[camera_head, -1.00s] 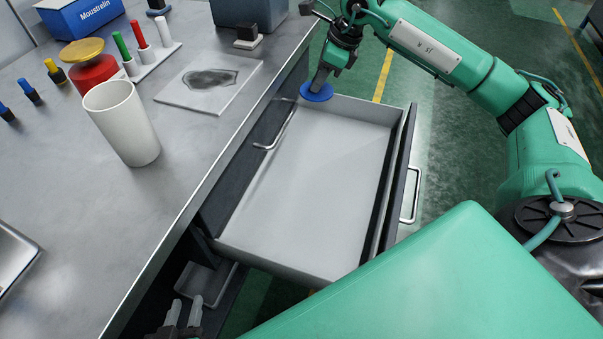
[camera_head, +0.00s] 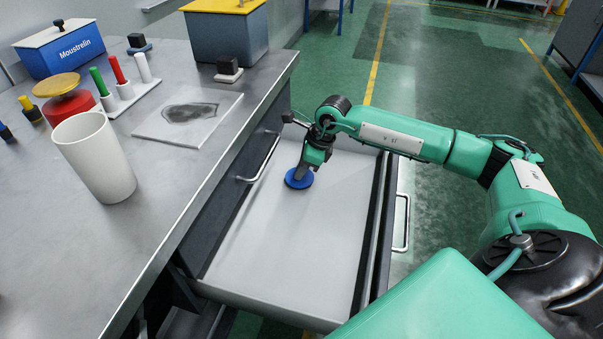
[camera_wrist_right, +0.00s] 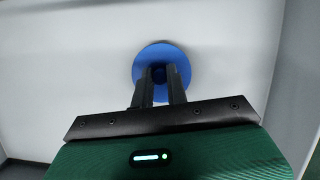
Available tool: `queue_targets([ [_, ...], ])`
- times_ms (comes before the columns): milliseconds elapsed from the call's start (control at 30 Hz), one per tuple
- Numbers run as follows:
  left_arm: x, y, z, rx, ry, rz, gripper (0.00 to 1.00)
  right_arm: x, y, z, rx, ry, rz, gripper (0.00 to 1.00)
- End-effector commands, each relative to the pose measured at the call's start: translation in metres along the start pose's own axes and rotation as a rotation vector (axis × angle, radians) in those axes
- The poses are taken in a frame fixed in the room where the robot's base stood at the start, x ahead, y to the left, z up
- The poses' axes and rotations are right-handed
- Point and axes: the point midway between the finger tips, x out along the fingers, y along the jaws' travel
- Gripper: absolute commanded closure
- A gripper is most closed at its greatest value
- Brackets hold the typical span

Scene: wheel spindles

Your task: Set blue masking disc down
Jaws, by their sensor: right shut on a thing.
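The blue masking disc (camera_head: 299,178) is a flat round blue disc, over the far part of the open drawer (camera_head: 290,247) in the head view. My right gripper (camera_head: 303,170) comes down from above and is shut on the disc's middle. In the right wrist view the disc (camera_wrist_right: 163,66) shows around the two dark fingertips (camera_wrist_right: 159,74), which grip a small dark part at its centre. The drawer's pale floor lies behind it. I cannot tell whether the disc touches the floor. My left gripper is not in view.
The drawer is otherwise empty, with walls around it. The workbench (camera_head: 160,215) stands to its left, holding a white cup (camera_head: 95,158), a stained plate (camera_head: 188,116), a peg rack (camera_head: 125,92) and a blue box (camera_head: 60,50). A bar handle (camera_head: 260,160) sticks out beside the drawer.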

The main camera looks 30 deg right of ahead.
Motion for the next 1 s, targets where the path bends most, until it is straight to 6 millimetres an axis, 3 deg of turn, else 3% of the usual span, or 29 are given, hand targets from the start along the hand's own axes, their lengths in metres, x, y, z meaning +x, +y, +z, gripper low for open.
queue_targets([
  [100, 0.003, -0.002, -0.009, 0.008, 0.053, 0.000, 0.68, 0.012, 0.000, -0.004, 0.000, -0.001, -0.001, 1.00],
  [600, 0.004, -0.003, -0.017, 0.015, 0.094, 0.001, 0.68, 0.015, 0.000, -0.006, 0.000, -0.001, -0.001, 1.00],
  [633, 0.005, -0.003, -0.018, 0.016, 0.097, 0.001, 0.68, 0.014, 0.000, -0.006, 0.000, -0.001, -0.001, 0.79],
  [700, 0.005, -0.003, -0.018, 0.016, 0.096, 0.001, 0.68, 0.014, 0.000, -0.006, 0.000, -0.001, -0.001, 0.65],
  [1000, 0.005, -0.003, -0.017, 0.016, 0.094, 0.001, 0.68, 0.014, 0.000, -0.005, 0.000, -0.001, 0.000, 0.63],
])
